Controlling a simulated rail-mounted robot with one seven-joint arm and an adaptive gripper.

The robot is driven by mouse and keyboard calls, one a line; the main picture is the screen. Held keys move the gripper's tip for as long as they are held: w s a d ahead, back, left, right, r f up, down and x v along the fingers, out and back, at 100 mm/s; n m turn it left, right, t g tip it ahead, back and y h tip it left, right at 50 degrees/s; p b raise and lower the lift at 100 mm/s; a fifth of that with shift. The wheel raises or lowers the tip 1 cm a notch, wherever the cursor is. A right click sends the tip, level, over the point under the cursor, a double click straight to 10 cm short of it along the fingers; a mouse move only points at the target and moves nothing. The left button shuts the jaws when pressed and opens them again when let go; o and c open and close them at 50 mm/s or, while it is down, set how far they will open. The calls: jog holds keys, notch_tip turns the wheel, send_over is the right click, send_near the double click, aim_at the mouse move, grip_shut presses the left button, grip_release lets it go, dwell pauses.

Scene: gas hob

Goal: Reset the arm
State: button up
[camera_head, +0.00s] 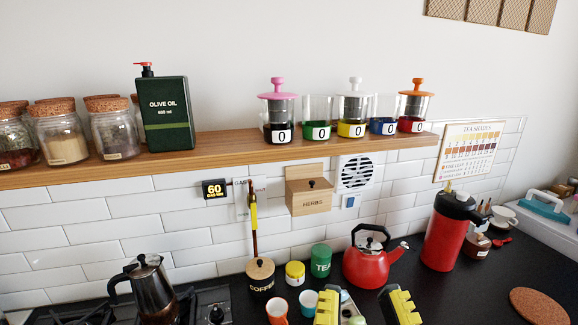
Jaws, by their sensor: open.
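My gripper (364,307) shows at the bottom edge of the head view, right of centre. Its two yellow fingers stand wide apart, and I see nothing held between them. The rest of my arm is out of the picture. The fingers appear in front of the dark worktop, below the red kettle (368,268). A pale item shows partly between and behind the fingers, too hidden to name.
An orange cup (277,311) and a teal cup (308,302) stand left of my gripper. A coffee canister (260,279), green tea tin (320,262) and red flask (447,235) stand behind. The right worktop has free room.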

notch_tip(320, 180, up, 31)
jog(key=p, duration=2.7)
jog(key=shift+f+p, duration=0.2)
jog(key=shift+p, duration=0.1)
